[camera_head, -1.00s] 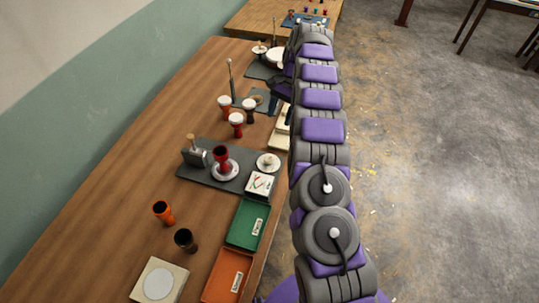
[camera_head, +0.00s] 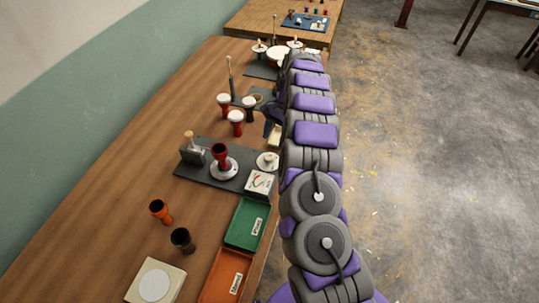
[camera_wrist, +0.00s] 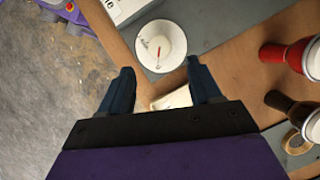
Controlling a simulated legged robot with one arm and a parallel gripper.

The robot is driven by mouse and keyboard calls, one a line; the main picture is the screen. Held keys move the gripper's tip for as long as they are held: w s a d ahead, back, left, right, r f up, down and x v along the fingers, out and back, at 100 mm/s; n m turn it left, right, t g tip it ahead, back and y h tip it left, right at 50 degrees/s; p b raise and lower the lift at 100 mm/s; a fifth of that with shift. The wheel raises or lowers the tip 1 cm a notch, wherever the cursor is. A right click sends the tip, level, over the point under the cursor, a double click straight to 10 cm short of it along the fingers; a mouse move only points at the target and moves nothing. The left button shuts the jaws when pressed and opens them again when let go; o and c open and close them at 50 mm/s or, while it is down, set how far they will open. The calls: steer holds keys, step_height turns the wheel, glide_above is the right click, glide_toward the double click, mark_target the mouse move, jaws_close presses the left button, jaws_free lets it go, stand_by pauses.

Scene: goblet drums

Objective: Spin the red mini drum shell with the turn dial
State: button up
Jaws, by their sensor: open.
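The red mini drum shell (camera_head: 220,150) stands upright on a round pale turntable (camera_head: 230,170) on a dark board. The turn dial (camera_head: 268,161), a white disc with a raised knob, lies right of it at the board's edge. In the wrist view the dial (camera_wrist: 160,45) has a small red mark on its knob and lies just beyond my fingertips. My gripper (camera_wrist: 160,66) is open, with two dark blue fingers apart and nothing between them. It looks apart from the dial. In the head view my gripper is partly hidden by my arm.
A white box with a graph (camera_head: 260,183) sits in front of the dial. Finished goblet drums (camera_head: 236,122) stand behind the board. Green (camera_head: 245,224) and orange (camera_head: 226,277) trays line the front edge.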

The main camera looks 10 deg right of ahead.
mark_target(269, 156)
steer(key=b+x, duration=0.1)
steer(key=x, duration=0.7)
steer(key=shift+b, duration=0.3)
steer(key=shift+c, duration=0.4)
steer(key=shift+r, duration=0.1)
steer(key=c, duration=0.9)
